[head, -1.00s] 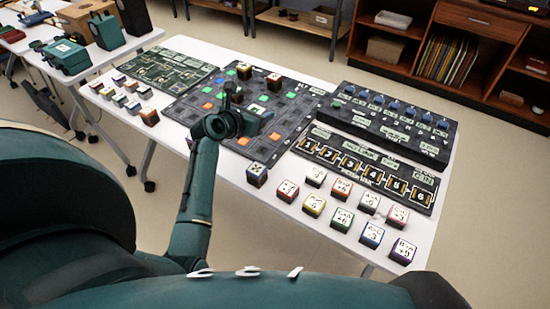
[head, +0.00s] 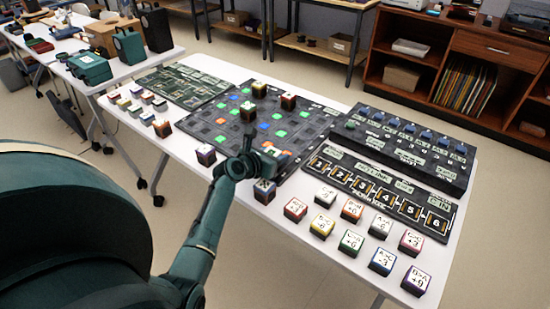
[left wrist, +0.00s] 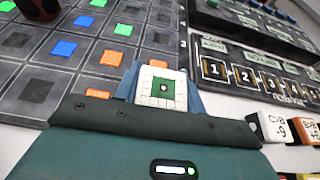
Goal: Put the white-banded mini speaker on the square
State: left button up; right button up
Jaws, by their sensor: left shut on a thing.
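My left gripper (head: 258,160) is over the near edge of the dark game board (head: 205,132) in the head view. In the left wrist view its blue fingers (left wrist: 160,88) are shut on a small white-edged piece (left wrist: 143,96) with a green middle and a light dot. It looks like the white-banded mini speaker; its sides are hidden, and the head view does not show it clearly. The board bears several squares, among them an orange square (left wrist: 111,58), a green square (left wrist: 123,29) and a blue square (left wrist: 64,47). I cannot tell which one is meant. My right gripper is out of view.
Dark cubes (head: 248,111) stand on the board, and a purple-based cube (head: 206,154) and a dark blue cube (head: 264,191) stand near its front edge. Several labelled cubes (head: 322,228) fill the front right beside a numbered strip (head: 375,188) and a dark console (head: 400,140).

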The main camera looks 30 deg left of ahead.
pick_arm(q)
jog(key=shift+f, duration=0.1)
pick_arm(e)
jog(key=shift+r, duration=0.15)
pick_arm(q)
jog(key=shift+f, duration=0.1)
jog(key=o, duration=1)
jog(key=shift+o, duration=0.2)
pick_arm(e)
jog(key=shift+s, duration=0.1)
pick_arm(q)
jog(key=shift+s+r, duration=0.25)
jog(key=p+v, duration=0.2)
jog(key=v, duration=0.9)
jog(key=shift+s, duration=0.25)
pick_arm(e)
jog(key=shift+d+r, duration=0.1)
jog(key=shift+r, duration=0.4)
